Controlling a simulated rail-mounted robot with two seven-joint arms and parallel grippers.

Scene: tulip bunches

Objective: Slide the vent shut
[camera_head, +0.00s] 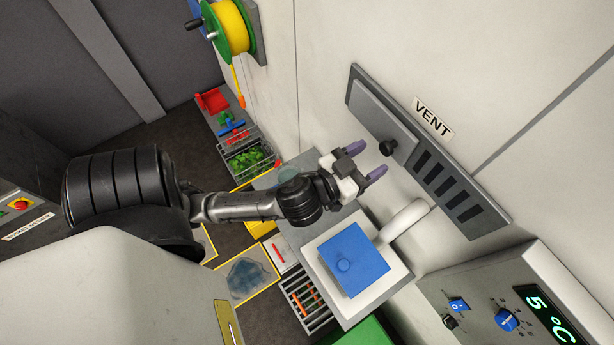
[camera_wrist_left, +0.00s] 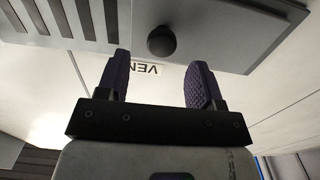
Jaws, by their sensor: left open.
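The vent (camera_head: 493,226) is a grey frame on the wall, with its sliding panel (camera_head: 374,118) over the upper-left part. Several dark slots (camera_head: 447,188) are uncovered at the lower right. A black knob (camera_head: 388,147) sticks out of the panel near the slots. My left gripper (camera_head: 367,161) is open and empty, its purple fingertips just short of the knob. In the left wrist view the knob (camera_wrist_left: 161,41) shows beyond and between the fingertips (camera_wrist_left: 158,78), apart from them. Slots (camera_wrist_left: 75,18) lie to its left there. My right gripper is not in view.
A "VENT" label (camera_head: 433,117) is on the wall above the frame. Below stand a blue-lidded white box (camera_head: 353,258) with a white pipe (camera_head: 405,222) and a control panel (camera_head: 520,300) reading 5 °C. A yellow-green reel (camera_head: 228,27) hangs at the upper left.

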